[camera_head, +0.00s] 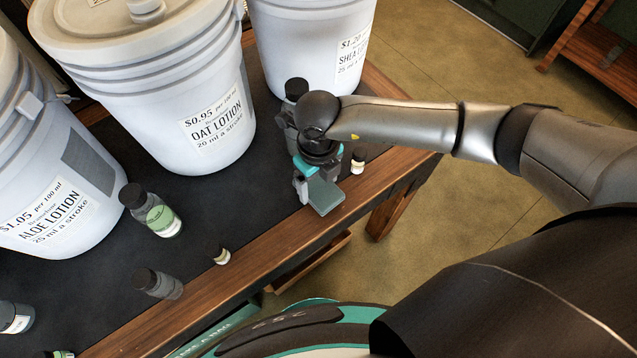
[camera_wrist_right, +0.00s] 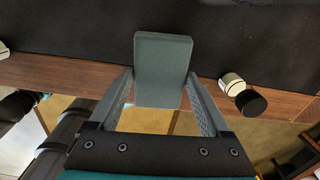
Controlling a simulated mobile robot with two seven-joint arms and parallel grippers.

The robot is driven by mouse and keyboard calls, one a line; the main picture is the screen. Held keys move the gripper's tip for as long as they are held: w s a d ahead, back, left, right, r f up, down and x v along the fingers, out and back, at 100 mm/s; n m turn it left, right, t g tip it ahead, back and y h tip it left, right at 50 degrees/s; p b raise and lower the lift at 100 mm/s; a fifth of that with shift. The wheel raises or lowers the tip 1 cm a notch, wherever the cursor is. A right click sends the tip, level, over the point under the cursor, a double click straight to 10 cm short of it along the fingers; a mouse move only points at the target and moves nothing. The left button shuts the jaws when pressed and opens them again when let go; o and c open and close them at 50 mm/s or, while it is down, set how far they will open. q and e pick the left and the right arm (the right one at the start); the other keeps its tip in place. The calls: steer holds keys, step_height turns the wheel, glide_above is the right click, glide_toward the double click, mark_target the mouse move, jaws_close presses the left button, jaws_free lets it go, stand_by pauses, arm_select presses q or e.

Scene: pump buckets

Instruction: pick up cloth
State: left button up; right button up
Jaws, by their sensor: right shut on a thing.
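The cloth (camera_head: 325,195) is a flat grey-green rectangle at the table's front edge in the head view. My right gripper (camera_head: 312,190) is around it there. In the right wrist view the cloth (camera_wrist_right: 163,70) stands between the two fingers of my right gripper (camera_wrist_right: 160,88), which is shut on it. The cloth reaches past the fingertips, over the wooden edge and the dark mat. Whether it touches the table I cannot tell. My left gripper is not in view.
White buckets labelled oat lotion (camera_head: 165,85), aloe lotion (camera_head: 45,160) and shea (camera_head: 310,45) stand on the dark mat. A green-labelled bottle (camera_head: 152,210), a grey bottle (camera_head: 158,284) and small vials (camera_head: 218,254) stand nearer. One vial (camera_head: 357,160) is right beside my right gripper.

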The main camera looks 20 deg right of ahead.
mark_target(319, 187)
step_height(319, 187, up, 19)
steer(key=p, duration=0.3)
steer(key=o, duration=0.8)
steer(key=c, duration=0.6)
steer(key=shift+c, duration=0.2)
